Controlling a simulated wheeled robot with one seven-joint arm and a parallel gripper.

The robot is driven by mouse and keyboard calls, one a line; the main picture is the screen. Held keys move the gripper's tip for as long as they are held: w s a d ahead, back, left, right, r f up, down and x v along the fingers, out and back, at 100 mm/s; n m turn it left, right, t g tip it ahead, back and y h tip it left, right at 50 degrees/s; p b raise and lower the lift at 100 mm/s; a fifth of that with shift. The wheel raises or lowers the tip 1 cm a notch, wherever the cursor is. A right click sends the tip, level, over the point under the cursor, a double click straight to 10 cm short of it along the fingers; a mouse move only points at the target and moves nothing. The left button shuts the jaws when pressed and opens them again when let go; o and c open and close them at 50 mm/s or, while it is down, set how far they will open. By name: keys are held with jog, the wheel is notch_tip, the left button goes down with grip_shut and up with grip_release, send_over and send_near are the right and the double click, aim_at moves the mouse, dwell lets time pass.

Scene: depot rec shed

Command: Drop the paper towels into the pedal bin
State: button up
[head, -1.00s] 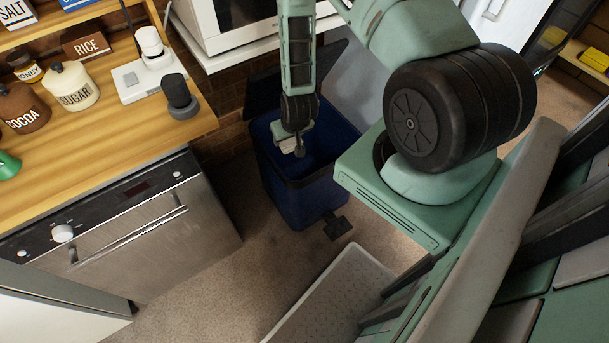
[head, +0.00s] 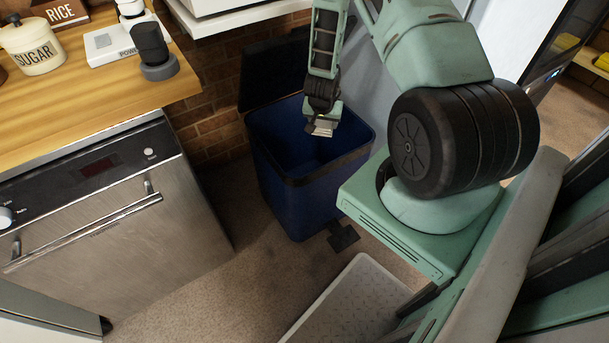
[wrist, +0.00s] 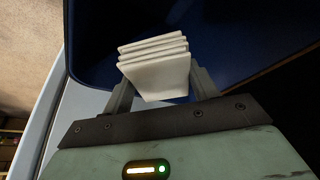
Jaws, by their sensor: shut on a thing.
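The pedal bin (head: 292,192) is blue with a dark rim and stands on the floor with its lid up at the back. Its inside (wrist: 225,35) fills much of the wrist view. My gripper (head: 321,128) points down at the bin's open mouth, toward its back right side. In the wrist view my gripper (wrist: 155,85) is shut on the paper towels (wrist: 158,75), a small white folded stack that sticks out past the fingertips. The towels' height relative to the rim is hard to tell.
A wooden counter (head: 70,100) with a sugar canister (head: 33,47) and a dark speaker (head: 153,52) is at the left, above a steel dishwasher (head: 120,220). A white shelf edge (head: 240,22) hangs behind the bin.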

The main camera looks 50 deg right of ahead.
jog(key=shift+f+b, duration=1.65)
jog(key=shift+f, duration=0.75)
jog(key=o, duration=1)
jog(key=shift+r, duration=0.1)
jog(key=p+v, duration=0.3)
jog(key=v, duration=1.4)
jog(key=shift+s+a+r, duration=0.1)
